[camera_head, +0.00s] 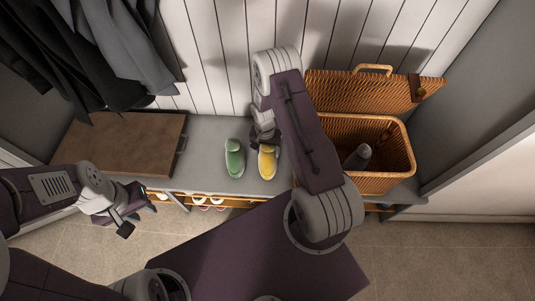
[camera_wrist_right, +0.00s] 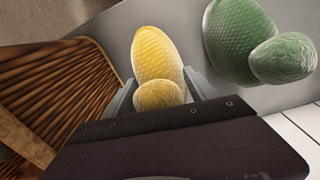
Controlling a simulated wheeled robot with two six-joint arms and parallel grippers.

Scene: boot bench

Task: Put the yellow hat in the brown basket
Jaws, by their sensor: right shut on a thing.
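The yellow hat (camera_head: 268,164) stands on the grey bench top, just right of a similar green one. My right gripper (camera_head: 265,143) reaches down to its far end. In the right wrist view the yellow hat (camera_wrist_right: 155,55) sits between the two fingers, which are shut on it. The brown basket (camera_head: 400,165) is woven and stands on the bench to the right, its lid (camera_head: 365,92) raised at the back. It also shows at the left of the right wrist view (camera_wrist_right: 60,95). My left gripper (camera_head: 128,212) is open and empty at the left, in front of the bench.
The green hat (camera_head: 234,160) stands close to the yellow one. A grey-white object (camera_head: 357,158) is in the basket. A brown lidded box (camera_head: 120,145) is at the bench's left, under dark hanging coats (camera_head: 105,45). Shoes sit on a shelf below.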

